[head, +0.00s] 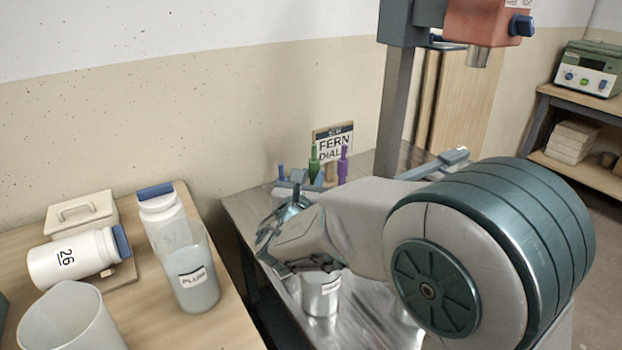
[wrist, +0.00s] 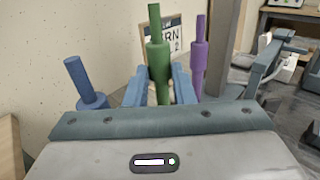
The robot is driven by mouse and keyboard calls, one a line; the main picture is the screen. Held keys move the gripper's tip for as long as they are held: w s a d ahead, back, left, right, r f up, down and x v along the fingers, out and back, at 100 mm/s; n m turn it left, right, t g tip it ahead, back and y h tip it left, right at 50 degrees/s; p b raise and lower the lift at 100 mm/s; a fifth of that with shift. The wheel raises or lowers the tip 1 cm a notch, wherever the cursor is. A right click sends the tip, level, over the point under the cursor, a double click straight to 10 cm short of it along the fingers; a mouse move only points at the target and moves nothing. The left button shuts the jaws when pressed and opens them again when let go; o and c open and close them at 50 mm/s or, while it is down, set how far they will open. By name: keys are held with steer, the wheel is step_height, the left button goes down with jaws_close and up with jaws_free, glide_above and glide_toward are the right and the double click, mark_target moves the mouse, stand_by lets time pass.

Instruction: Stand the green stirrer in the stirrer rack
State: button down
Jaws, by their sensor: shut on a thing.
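The green stirrer (wrist: 159,55) stands upright between the two blue fingers of my gripper (wrist: 158,84), which is shut on it. It also shows in the head view (head: 313,166), just beyond the gripper (head: 297,180). A purple stirrer (wrist: 199,58) stands upright to its right and a blue stirrer (wrist: 84,85) to its left, tilted in the wrist view. The green stirrer's lower end is hidden behind my gripper. The stirrer rack is mostly hidden too, so I cannot tell whether the green stirrer is seated in it.
A FERN sign (head: 334,143) stands behind the stirrers, near the wall. A metal bucket (head: 320,292) stands on the metal bench (head: 240,207) below my arm. The wooden table at left holds a PLUM container (head: 192,285) and white jars (head: 72,260). A grey post (head: 394,110) rises at the back.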

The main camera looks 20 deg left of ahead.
steer(key=shift+f+b, duration=0.75)
steer(key=shift+f, duration=0.15)
steer(key=c, duration=1.1)
jaws_free()
steer(key=shift+c, duration=0.2)
